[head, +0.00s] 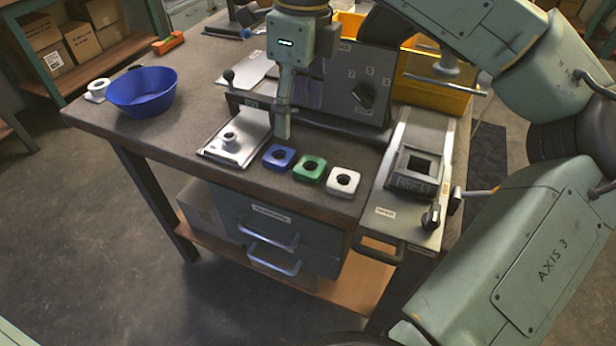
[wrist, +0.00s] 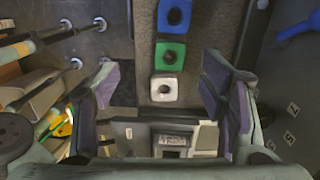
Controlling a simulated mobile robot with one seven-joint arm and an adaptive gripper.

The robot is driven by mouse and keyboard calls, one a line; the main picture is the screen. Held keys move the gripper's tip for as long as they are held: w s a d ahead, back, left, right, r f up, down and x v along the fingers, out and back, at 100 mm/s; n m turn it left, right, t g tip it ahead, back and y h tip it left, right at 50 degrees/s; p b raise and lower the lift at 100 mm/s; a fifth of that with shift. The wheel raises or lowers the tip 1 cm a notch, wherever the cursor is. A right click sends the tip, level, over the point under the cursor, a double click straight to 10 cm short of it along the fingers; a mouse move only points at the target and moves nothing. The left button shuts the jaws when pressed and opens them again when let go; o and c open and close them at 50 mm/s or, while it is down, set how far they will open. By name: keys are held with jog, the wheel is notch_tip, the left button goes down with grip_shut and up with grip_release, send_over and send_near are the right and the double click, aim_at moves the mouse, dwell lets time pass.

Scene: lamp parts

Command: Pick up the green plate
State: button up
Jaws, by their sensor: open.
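The green plate (head: 309,168) is a small rounded square with a dark round hole. It lies flat on the workbench between a blue plate (head: 279,157) and a white plate (head: 343,181). My gripper (head: 283,128) points down just behind the blue plate in the head view, seen edge-on, and its height is hard to judge. In the wrist view my gripper (wrist: 158,78) is open and empty, with its purple-padded fingers wide apart. The green plate (wrist: 170,55) shows between and slightly beyond them, with the white plate (wrist: 163,86) nearer and the blue plate (wrist: 174,16) farther.
A metal plate with a ring (head: 232,138) lies left of the plates. A dark upright panel (head: 350,80) stands behind, with a yellow bin (head: 435,80) beyond. A fixture with a square opening (head: 416,170) is at right. A blue bowl (head: 142,92) sits far left.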

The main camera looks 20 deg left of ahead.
aim_at(313, 173)
jog(key=shift+m+h, duration=0.3)
jog(key=shift+h, duration=0.1)
jog(key=f, duration=0.1)
jog(key=w+d+f, duration=0.1)
jog(key=f, duration=0.1)
jog(key=d+f, duration=0.1)
jog(key=f, duration=0.1)
jog(key=shift+w+d+f, duration=0.1)
jog(key=shift+w+d, duration=0.1)
jog(key=shift+s+f+p, duration=0.15)
jog(key=shift+f+p, duration=0.65)
jog(key=shift+f, duration=2.3)
jog(key=shift+c, duration=0.4)
jog(key=c, duration=1.1)
jog(key=shift+r, duration=0.1)
